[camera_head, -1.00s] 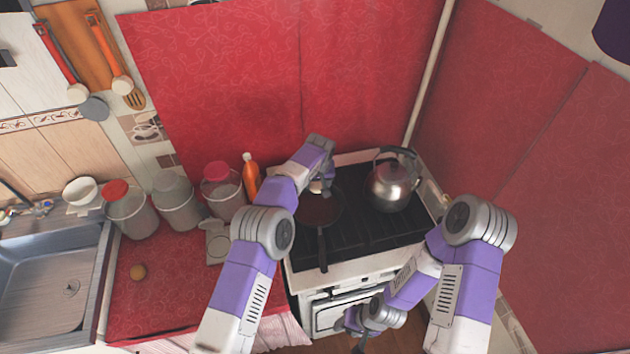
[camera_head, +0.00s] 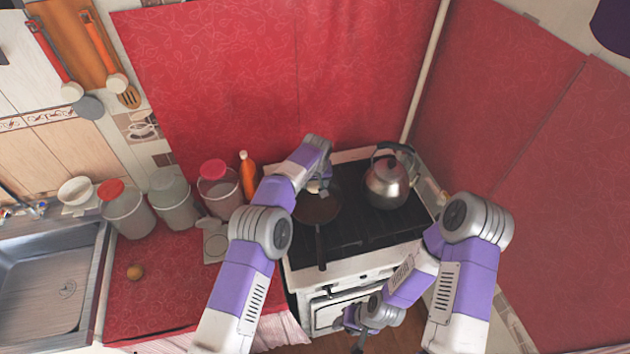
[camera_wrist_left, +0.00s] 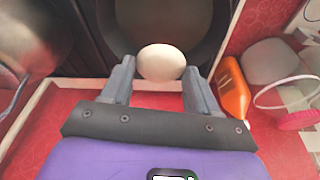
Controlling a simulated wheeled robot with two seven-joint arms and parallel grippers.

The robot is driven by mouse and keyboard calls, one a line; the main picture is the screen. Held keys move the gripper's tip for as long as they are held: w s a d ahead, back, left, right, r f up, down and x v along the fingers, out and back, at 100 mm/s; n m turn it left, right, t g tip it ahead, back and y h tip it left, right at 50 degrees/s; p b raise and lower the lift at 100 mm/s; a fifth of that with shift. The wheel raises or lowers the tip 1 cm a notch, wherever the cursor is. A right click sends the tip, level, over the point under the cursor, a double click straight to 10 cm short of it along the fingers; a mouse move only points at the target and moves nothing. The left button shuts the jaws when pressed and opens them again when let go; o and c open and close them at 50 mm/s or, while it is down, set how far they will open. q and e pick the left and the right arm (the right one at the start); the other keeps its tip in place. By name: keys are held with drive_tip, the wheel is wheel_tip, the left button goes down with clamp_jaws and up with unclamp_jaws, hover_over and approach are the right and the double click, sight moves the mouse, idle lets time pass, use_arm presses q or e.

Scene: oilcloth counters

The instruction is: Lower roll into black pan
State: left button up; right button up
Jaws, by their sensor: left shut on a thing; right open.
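The black pan (camera_head: 316,211) sits on the stove with its handle toward the front. It also shows in the left wrist view (camera_wrist_left: 205,50). My left gripper (camera_head: 319,188) is over the back part of the pan. In the left wrist view, the left gripper (camera_wrist_left: 160,88) is shut on a pale, rounded roll (camera_wrist_left: 161,62), which lies between the fingertips in front of the dark pan. I cannot tell whether the roll touches the pan. In the head view, the arm and gripper mostly hide the roll. My right gripper (camera_head: 358,340) is open, low in front of the stove.
A metal kettle (camera_head: 387,184) stands on the stove to the right of the pan. An orange bottle (camera_head: 248,174) and several lidded jars line the counter to the left.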

sight(315, 193)
use_arm(q)
drive_tip(key=shift+f+b, duration=2.15)
drive_tip(key=shift+f, duration=1)
drive_tip(key=shift+f+b, duration=1.9)
drive_tip(key=shift+f, duration=0.6)
drive_tip(key=o, duration=1.1)
drive_tip(key=shift+o, duration=0.2)
drive_tip(key=shift+v, duration=3.85)
